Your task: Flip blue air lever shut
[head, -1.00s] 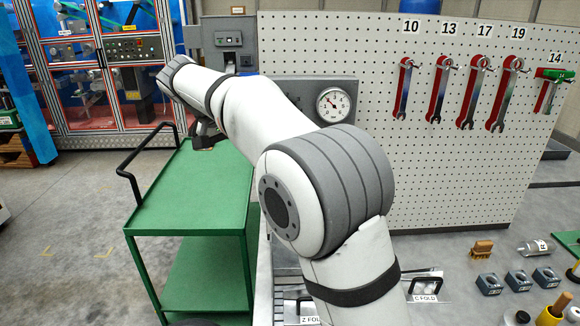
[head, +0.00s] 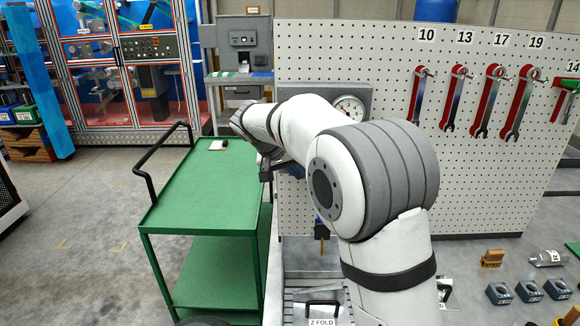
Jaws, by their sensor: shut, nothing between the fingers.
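A grey box with a round white dial gauge (head: 350,107) is mounted on the perforated panel, partly behind my arm. My gripper (head: 266,173) is dark and points down, left of the blue part and over the right edge of the green cart (head: 195,185). It looks shut and empty; its fingertips are small and partly hidden.
A small black and white item (head: 219,145) lies on the cart's top. Numbered wrenches (head: 470,100) hang on the panel (head: 390,200) at right. A grey machine (head: 245,45) stands behind. Several small parts (head: 530,290) lie on the bench at lower right. Floor at left is clear.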

